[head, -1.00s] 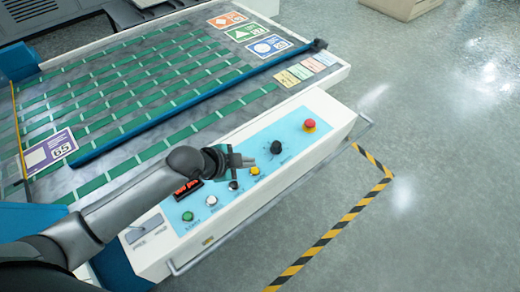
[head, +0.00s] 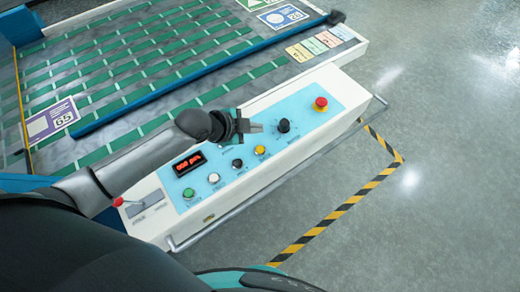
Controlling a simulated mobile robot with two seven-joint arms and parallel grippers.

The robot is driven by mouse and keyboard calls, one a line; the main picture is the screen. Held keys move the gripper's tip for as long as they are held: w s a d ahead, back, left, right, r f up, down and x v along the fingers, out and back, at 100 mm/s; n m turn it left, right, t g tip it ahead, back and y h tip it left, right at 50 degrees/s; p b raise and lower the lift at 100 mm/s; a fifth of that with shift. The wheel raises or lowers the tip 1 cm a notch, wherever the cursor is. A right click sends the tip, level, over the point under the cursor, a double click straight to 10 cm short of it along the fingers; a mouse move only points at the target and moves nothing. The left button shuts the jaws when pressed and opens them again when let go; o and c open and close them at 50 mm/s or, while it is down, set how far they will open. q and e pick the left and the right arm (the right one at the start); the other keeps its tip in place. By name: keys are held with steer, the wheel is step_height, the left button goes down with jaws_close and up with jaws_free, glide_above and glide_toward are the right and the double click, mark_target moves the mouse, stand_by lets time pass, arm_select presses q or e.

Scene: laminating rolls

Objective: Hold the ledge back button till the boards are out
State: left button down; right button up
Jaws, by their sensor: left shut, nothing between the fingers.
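The control panel (head: 205,165) is a light blue face on a white console beside the machine bed. It carries a green button (head: 189,193), a white button (head: 214,178), a black button (head: 237,164), a yellow button (head: 260,150), a black knob (head: 283,126) and a red mushroom button (head: 320,104). Their labels are too small to read, so I cannot tell which is ledge back. My left gripper (head: 259,127) is shut and empty above the panel, near the yellow button and the knob. Green strips (head: 120,73) lie in rows on the grey bed. My right gripper is not in view.
A small display (head: 188,163) shows red characters. A red-tipped lever (head: 118,202) stands at the console's left end. A rail (head: 280,184) runs along the console's front. A blue bar (head: 165,90) crosses the bed. Striped floor tape (head: 340,211) bounds open floor.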

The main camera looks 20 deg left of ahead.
arm_select(q)
steer(key=b, duration=0.5)
glide_above(256, 151)
step_height(256, 151, down, 6)
steer(key=shift+f+b, duration=0.5)
steer(key=shift+f, duration=0.05)
steer(key=shift+f, duration=0.1)
stand_by(1.3)
steer(key=shift+f, duration=0.3)
steer(key=shift+f+b, duration=0.35)
steer(key=shift+f, duration=0.1)
stand_by(2.0)
steer(key=shift+r, duration=0.1)
stand_by(1.1)
steer(key=shift+r+p, duration=0.8)
steer(key=shift+p, duration=0.15)
